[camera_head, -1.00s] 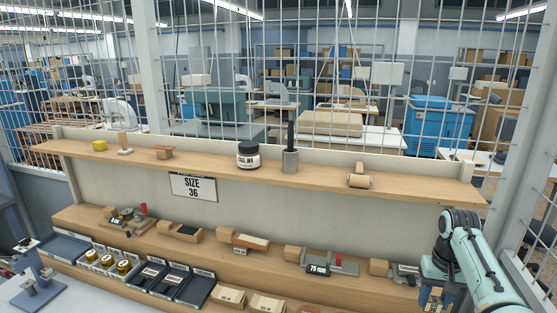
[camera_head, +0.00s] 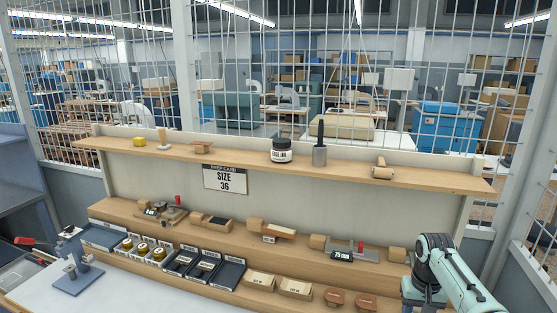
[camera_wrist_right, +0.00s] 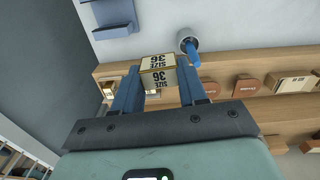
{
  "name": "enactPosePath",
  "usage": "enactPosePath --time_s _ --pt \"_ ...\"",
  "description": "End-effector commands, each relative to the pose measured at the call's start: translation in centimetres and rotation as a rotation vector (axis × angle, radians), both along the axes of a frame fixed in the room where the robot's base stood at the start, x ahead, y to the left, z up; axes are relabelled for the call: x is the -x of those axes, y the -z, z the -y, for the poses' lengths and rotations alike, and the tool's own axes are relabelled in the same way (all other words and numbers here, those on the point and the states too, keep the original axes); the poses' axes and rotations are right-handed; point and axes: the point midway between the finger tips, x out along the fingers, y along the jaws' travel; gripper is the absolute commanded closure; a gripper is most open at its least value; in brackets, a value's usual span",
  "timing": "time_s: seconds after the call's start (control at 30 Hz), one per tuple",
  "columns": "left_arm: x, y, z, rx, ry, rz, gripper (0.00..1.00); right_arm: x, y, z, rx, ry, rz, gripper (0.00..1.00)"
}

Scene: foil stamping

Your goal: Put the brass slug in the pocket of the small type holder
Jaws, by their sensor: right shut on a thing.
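My right gripper (camera_wrist_right: 159,72) is shut on a small block (camera_wrist_right: 158,62) with gold-coloured edges and pale faces printed "SIZE 36"; I cannot tell if it is the brass slug. In the head view the right arm (camera_head: 450,270) is at the lower right and its fingertips are out of frame. On the middle step are wooden-handled holders: one with a dark pocket (camera_head: 217,222), one with a pale top (camera_head: 280,230) and one with a small display reading about 75 (camera_head: 341,255). I cannot tell which is the small type holder. My left gripper is not in view.
The top shelf holds an ink jar (camera_head: 281,150) and a metal cylinder (camera_head: 319,154). Dark trays (camera_head: 205,268) and round brown pieces (camera_head: 334,296) line the front. A blue stand (camera_head: 78,277) is at left; the white bench beside it is mostly clear.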

Motion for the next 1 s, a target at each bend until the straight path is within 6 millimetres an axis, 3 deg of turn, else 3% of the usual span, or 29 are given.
enactPosePath --time_s 0.17,0.3,0.5,0.7,1.0 --pt "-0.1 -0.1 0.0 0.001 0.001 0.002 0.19 -0.2 5.3 -5.9 0.008 -0.085 -0.006 0.91" --pt "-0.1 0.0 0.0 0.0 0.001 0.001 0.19 0.9 9.6 -10.7 0.004 -0.155 -0.002 0.91" --pt "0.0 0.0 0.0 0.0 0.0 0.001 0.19 3.1 13.4 -15.3 -0.012 -0.222 0.003 0.91" --pt "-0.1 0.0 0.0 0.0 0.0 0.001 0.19 4.1 14.7 -16.8 -0.021 -0.245 0.006 0.91" --pt "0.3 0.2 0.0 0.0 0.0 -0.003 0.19 4.3 14.2 -16.7 -0.018 -0.222 0.008 0.91"
